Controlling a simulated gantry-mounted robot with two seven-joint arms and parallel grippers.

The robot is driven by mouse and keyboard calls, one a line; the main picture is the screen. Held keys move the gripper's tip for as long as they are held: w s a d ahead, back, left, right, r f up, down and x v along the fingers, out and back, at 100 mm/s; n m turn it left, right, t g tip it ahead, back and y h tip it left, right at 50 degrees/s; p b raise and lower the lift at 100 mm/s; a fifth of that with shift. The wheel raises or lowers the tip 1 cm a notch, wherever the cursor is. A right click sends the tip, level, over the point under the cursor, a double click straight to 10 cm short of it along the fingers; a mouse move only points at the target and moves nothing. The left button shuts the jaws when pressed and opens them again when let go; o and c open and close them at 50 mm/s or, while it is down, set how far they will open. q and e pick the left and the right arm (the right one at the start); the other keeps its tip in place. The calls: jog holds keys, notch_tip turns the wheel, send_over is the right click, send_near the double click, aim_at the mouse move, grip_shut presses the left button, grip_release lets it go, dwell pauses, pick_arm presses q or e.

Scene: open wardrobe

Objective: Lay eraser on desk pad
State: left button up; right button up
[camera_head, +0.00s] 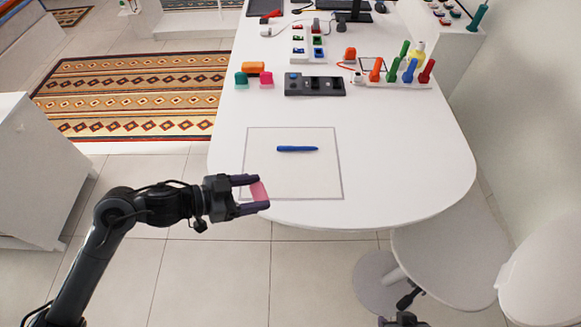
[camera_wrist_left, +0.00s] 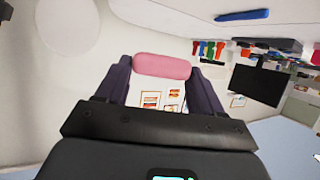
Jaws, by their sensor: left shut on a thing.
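The pink eraser (camera_head: 259,191) is held between the fingers of my left gripper (camera_head: 257,193), which is shut on it. The eraser (camera_wrist_left: 162,66) also shows between the fingertips in the left wrist view. The desk pad (camera_head: 312,185) is a pale square with a thin grey outline near the front left of the white desk. My left gripper is at the pad's front left corner; its height above the desk is hard to tell. A blue pen (camera_head: 297,149) lies on the pad's upper middle. A dark part of my right arm (camera_head: 403,320) shows at the bottom edge, but its fingers cannot be made out.
A dark tray (camera_head: 314,85) stands behind the pad, with an orange block (camera_head: 253,68) and other coloured pieces to its left. A rack of coloured markers (camera_head: 400,80) stands at the back right. The desk's right front is clear. A white stool (camera_head: 450,265) stands at the front right.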

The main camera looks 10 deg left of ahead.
pick_arm(q)
jog(key=shift+w+a+f, duration=0.3)
jog(key=shift+f, duration=0.2)
jog(key=b, duration=0.3)
send_over(267, 183)
notch_tip(267, 183, down, 7)
jog(key=shift+f, duration=2)
pick_arm(e)
jog(key=shift+a+f, duration=0.1)
jog(key=shift+f, duration=1.65)
jog(key=shift+w, duration=0.1)
pick_arm(q)
jog(key=shift+f, duration=0.2)
jog(key=o, duration=1)
jog(key=shift+r, duration=0.15)
